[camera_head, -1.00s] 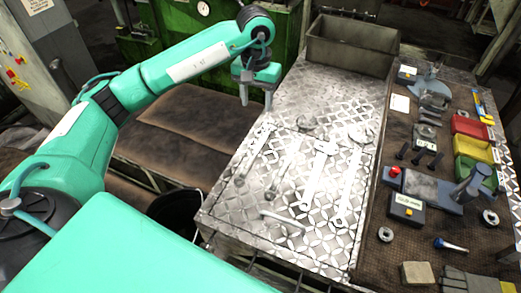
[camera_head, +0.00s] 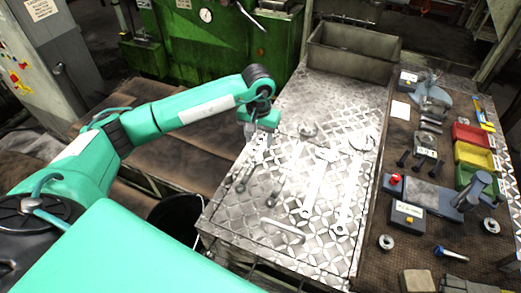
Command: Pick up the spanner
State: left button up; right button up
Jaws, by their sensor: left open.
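Several silvery spanners lie on the diamond-plate metal bench (camera_head: 330,105). One spanner (camera_head: 245,176) lies at the left edge of the group, its upper end close under my left gripper (camera_head: 257,140). Another spanner (camera_head: 284,170) lies right of it. Two larger spanners, one in the middle (camera_head: 314,188) and one to the right (camera_head: 350,192), lie lengthwise. A short bent tool (camera_head: 283,229) lies near the front. My left gripper is open and points down over the bench's left side. Whether its fingers surround the left spanner's end is unclear. My right gripper is not visible.
A grey metal bin (camera_head: 352,47) stands at the bench's back. On the right, a brown mat holds red (camera_head: 470,133), yellow (camera_head: 474,155) and green (camera_head: 477,178) trays, a blue-grey vise (camera_head: 430,192), bolts and small boxes. A black bucket (camera_head: 177,216) stands left of the bench.

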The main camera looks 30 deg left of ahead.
aim_at(260, 153)
pick_arm(q)
notch_tip(260, 153, down, 3)
jog(key=shift+d+f+p, duration=0.1)
jog(key=shift+d+p, duration=0.05)
jog(key=shift+p, duration=0.85)
jog(key=shift+w+f, duration=0.1)
jog(key=shift+f, duration=0.5)
jog(key=c, duration=0.9)
grip_shut()
